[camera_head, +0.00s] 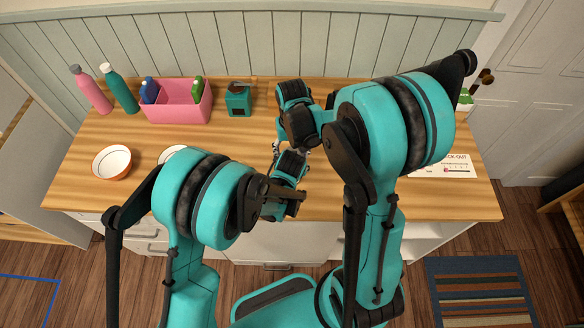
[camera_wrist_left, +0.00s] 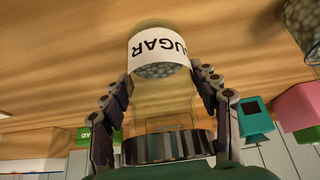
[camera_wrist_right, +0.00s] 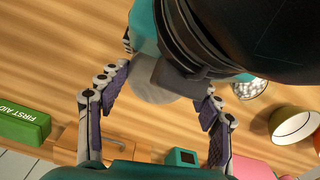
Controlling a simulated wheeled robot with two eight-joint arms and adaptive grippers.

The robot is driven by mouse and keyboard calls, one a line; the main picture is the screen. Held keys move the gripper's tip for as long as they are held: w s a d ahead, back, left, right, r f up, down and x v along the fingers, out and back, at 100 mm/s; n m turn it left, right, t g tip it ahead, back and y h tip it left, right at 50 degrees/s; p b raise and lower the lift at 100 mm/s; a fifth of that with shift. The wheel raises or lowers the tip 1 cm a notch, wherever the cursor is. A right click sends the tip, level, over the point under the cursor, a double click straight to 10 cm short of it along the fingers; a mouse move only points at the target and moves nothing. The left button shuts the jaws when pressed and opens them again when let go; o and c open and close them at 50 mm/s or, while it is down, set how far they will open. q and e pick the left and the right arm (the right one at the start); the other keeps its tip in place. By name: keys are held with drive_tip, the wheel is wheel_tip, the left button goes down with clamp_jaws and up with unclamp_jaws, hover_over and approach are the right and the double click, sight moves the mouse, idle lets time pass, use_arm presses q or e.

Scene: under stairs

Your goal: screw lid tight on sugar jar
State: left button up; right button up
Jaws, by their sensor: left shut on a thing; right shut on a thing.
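The clear sugar jar (camera_wrist_left: 165,100) has a white SUGAR label and pale grains inside, and appears upside down in the left wrist view. My left gripper (camera_head: 288,165) has its fingers on both sides of the glass and is shut on the jar. A dark, shiny ribbed lid (camera_wrist_left: 168,146) is at the jar's mouth. My right gripper (camera_head: 298,125) is shut around a pale round top (camera_wrist_right: 152,90), apparently the lid's. My grippers hide the jar in the head view. Lid seating is not clear.
A pink caddy (camera_head: 183,114) with bottles, a teal box (camera_head: 238,100) and pink (camera_head: 92,92) and green (camera_head: 120,90) bottles stand at the back. A bowl (camera_head: 112,162) is at left. A green first-aid box (camera_wrist_right: 22,122) and a paper sheet (camera_head: 446,167) are also on the counter.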

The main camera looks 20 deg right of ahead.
idle(2.0)
use_arm(q)
drive_tip(key=o, duration=2)
drive_tip(key=shift+w, duration=0.1)
drive_tip(key=shift+c, duration=0.2)
drive_tip(key=v, duration=0.5)
drive_tip(key=shift+r, duration=0.15)
drive_tip(key=s+a, duration=0.5)
drive_tip(key=s, duration=0.5)
drive_tip(key=shift+s+f, duration=0.2)
drive_tip(key=shift+s, duration=0.2)
drive_tip(key=shift+a, duration=0.1)
